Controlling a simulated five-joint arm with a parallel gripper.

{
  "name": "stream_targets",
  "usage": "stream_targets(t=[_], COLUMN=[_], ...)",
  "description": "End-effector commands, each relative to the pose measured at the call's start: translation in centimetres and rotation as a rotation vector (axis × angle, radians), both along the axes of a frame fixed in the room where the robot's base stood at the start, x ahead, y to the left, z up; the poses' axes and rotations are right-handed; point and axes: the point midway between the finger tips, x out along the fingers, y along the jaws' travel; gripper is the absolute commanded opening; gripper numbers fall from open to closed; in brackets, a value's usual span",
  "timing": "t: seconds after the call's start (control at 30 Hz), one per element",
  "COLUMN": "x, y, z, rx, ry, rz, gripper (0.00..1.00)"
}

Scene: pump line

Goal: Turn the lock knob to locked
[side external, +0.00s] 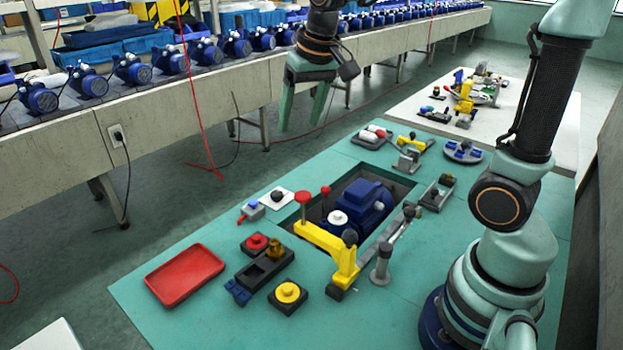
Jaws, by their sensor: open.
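My gripper (300,126) hangs at the top middle, open and empty, well above and behind the green table. Its two pale green fingers point down, apart from everything on the table. A dark round knob (277,195) sits on a small white plate left of the table's recess. It may be the lock knob, but its markings are too small to read. Other round controls are a red one on a black base (256,241) and a yellow one on a black base (288,291). I cannot tell for certain which is the lock knob or its setting.
A blue pump (363,204) sits in the recess, with a yellow clamp arm (328,245) in front. A red tray (185,275) lies at the left. Several small fixtures stand around the recess. A conveyor with several pumps runs behind.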

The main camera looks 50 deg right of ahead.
Motion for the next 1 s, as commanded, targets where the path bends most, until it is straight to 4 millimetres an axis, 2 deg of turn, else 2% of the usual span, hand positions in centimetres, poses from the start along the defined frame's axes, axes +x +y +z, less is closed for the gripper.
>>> stream_targets(t=[0.1, 0.27, 0.5, 0.7, 1.0], x=[2.9, 6.5, 10.8, 12.7, 13.2], y=[-0.8, -1.9, -3.6, -4.7, -5.0], z=[-1.3, -3.6, -8.7, -12.3, -14.4], rx=[0.020, 0.043, 0.068, 0.078, 0.081], ry=[0.053, 0.118, 0.210, 0.264, 0.281], rz=[-0.076, -0.180, -0.334, -0.424, -0.456], gripper=[0.71, 0.71, 0.71, 0.71, 0.71])
